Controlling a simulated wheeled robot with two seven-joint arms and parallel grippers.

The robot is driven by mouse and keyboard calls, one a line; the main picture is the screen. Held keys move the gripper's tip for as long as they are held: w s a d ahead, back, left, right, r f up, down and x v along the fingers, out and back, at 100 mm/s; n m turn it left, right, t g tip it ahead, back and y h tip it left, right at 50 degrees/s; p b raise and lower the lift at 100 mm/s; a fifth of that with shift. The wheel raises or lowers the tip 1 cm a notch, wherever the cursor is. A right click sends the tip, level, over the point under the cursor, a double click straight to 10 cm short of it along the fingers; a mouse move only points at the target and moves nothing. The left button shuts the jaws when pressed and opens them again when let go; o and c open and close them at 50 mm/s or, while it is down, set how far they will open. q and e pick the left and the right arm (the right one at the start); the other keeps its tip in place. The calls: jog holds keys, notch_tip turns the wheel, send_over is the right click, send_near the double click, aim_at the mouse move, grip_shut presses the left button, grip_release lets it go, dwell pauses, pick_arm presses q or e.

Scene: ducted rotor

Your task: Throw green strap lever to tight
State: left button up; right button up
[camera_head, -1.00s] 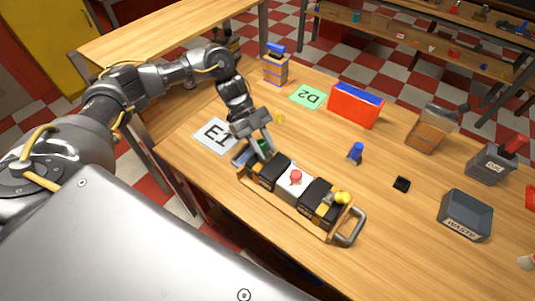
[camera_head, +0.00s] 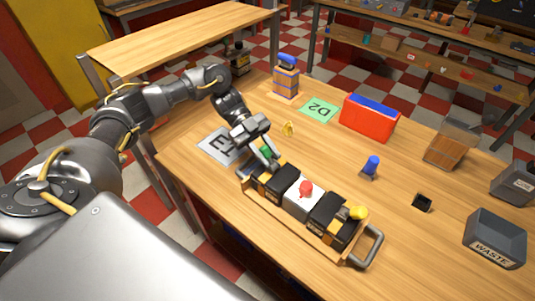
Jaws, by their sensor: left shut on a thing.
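A long wooden tray (camera_head: 289,220) with metal end handles lies at an angle on the table. It holds black blocks with a white block (camera_head: 300,200) between them, topped by a red knob (camera_head: 306,188). A yellow knob (camera_head: 358,212) sits near its right end. The green strap lever (camera_head: 267,152) shows at the tray's far left end, partly hidden by my left gripper (camera_head: 271,164). My left gripper reaches down at that end, its fingers shut on what looks like the green lever. The lever's exact angle is hard to tell. My right gripper is not in view.
A white card (camera_head: 222,144) and green D2 card (camera_head: 318,109) lie flat. A red-and-blue box (camera_head: 369,117), blue peg (camera_head: 371,167), small black box (camera_head: 422,203), wooden bin (camera_head: 446,151) and grey waste bin (camera_head: 494,240) stand rightward. Bare table lies between them.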

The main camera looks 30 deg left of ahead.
pick_arm(q)
jog(key=o, duration=1)
